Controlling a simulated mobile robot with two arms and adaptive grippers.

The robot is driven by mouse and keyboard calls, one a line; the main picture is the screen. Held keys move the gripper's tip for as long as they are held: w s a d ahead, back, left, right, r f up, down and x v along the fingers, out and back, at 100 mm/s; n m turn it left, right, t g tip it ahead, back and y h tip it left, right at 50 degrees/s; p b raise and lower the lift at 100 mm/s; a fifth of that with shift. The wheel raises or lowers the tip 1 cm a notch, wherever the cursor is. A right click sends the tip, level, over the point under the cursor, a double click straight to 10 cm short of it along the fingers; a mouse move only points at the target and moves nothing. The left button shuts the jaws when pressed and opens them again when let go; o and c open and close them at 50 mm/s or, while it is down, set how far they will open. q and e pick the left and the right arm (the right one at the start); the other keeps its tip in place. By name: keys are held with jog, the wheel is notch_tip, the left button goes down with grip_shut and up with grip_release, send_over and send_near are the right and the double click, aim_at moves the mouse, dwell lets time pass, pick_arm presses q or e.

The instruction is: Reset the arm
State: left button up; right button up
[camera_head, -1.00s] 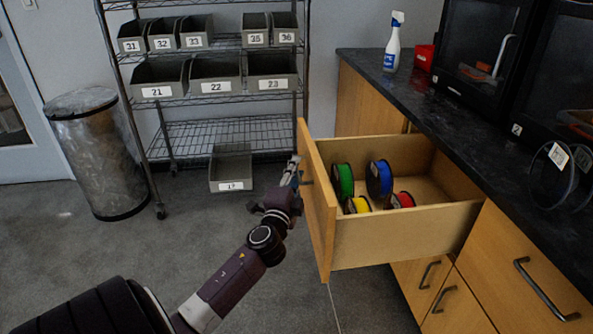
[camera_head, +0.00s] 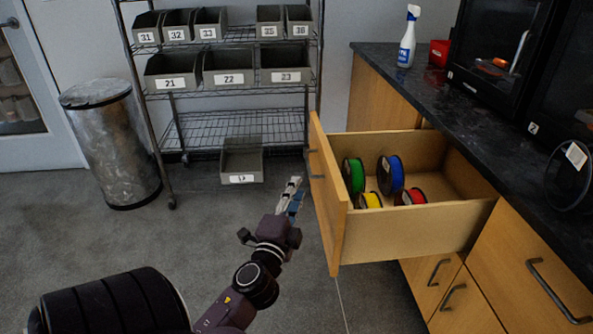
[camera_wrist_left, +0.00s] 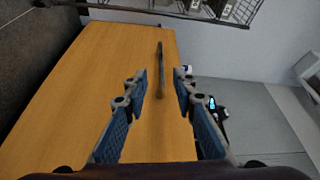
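My left arm comes in from the lower left, and its gripper (camera_head: 292,196) is just left of the open drawer's front (camera_head: 327,200), apart from the handle (camera_head: 318,163). In the left wrist view my gripper (camera_wrist_left: 163,90) is open, its two blue-padded fingers apart with nothing between them. The drawer handle (camera_wrist_left: 160,70) shows beyond the fingertips on the wooden drawer front (camera_wrist_left: 75,90). The drawer stands open and holds green (camera_head: 354,176), blue (camera_head: 391,174), yellow (camera_head: 370,200) and red (camera_head: 410,196) spools. My right gripper is not in view.
A wire shelf (camera_head: 232,129) with numbered grey bins and a metal trash can (camera_head: 112,145) stand at the back. A spray bottle (camera_head: 408,38) and red box (camera_head: 439,52) stand on the black counter (camera_head: 470,110).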

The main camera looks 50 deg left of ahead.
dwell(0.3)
